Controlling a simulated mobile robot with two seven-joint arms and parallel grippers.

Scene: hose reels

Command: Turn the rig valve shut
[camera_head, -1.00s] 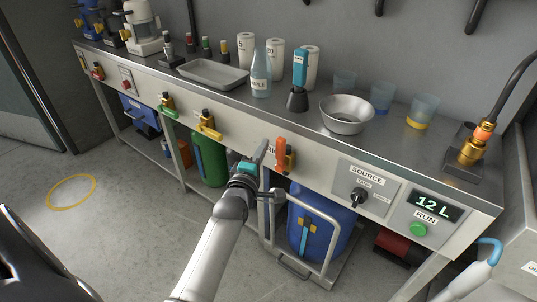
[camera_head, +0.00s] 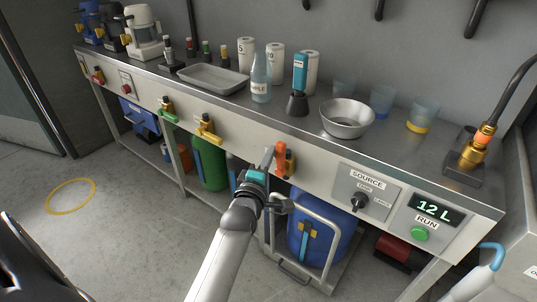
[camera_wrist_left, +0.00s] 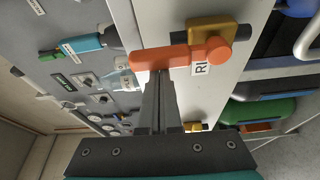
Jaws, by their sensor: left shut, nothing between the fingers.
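The rig valve has an orange lever (camera_head: 281,160) on a brass body (camera_head: 290,163), mounted on the front panel of the bench. The lever stands upright in the head view. My left gripper (camera_head: 268,157) is shut and empty, its tips just left of the lever. In the left wrist view, the lever (camera_wrist_left: 168,57) lies across the ends of the closed fingers (camera_wrist_left: 158,80), touching or very nearly so; I cannot tell which. The brass body (camera_wrist_left: 215,28) and part of a label starting "RI" (camera_wrist_left: 200,68) show beside it. My right gripper is not in view.
Other valves with yellow (camera_head: 207,127) and green (camera_head: 166,107) levers sit left on the panel. A SOURCE knob (camera_head: 358,201) and a display reading 12 L (camera_head: 437,209) are to the right. A blue drum (camera_head: 335,240) and metal frame (camera_head: 330,226) stand below.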

